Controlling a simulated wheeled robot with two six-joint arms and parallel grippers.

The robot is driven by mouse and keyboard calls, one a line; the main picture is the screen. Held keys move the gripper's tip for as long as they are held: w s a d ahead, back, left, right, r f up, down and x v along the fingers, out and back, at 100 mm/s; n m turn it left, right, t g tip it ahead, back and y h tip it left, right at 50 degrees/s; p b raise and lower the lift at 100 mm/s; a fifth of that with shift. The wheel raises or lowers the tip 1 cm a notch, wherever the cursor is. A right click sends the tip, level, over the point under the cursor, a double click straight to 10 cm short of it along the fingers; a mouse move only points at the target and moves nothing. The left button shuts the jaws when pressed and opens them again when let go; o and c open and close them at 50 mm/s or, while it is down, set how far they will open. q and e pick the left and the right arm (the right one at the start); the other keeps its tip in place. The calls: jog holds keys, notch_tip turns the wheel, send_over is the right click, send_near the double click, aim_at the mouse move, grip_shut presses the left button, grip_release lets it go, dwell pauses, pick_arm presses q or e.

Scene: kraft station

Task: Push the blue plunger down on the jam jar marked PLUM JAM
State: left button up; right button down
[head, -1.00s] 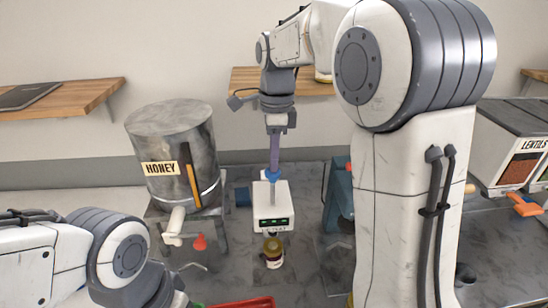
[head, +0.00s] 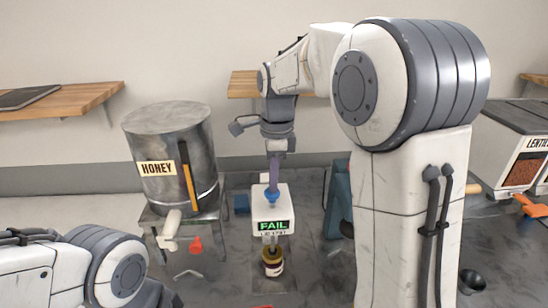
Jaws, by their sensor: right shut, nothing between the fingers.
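A white tester box (head: 284,209) stands at the middle of the bench, and its green display reads FAIL. A rod shows below the box, reaching down to the lid of a small dark jar (head: 273,268) with a pale label. The label is too small to read. My left arm enters at the lower left; its gripper is out of view.
A metal HONEY tank (head: 165,150) with a spout stands left of the tester. A blue block (head: 242,204) lies beside the box. My right arm hides much of the right side. A LENTILS bin (head: 510,150) stands at the far right.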

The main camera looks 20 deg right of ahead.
jog(key=shift+s+a+f, duration=0.1)
jog(key=shift+s+f, duration=0.05)
jog(key=shift+f, duration=0.4)
jog(key=shift+s+f, duration=0.1)
jog(key=shift+f, duration=0.45)
jog(key=r+p, duration=0.1)
jog(key=r, duration=0.1)
jog(key=r+p, duration=0.3)
jog(key=shift+w+r+p, duration=0.35)
jog(key=shift+r+p, duration=0.05)
notch_tip(320, 180, up, 10)
jog(key=b, duration=0.1)
jog(key=shift+d+r, duration=0.2)
jog(key=shift+d, duration=0.2)
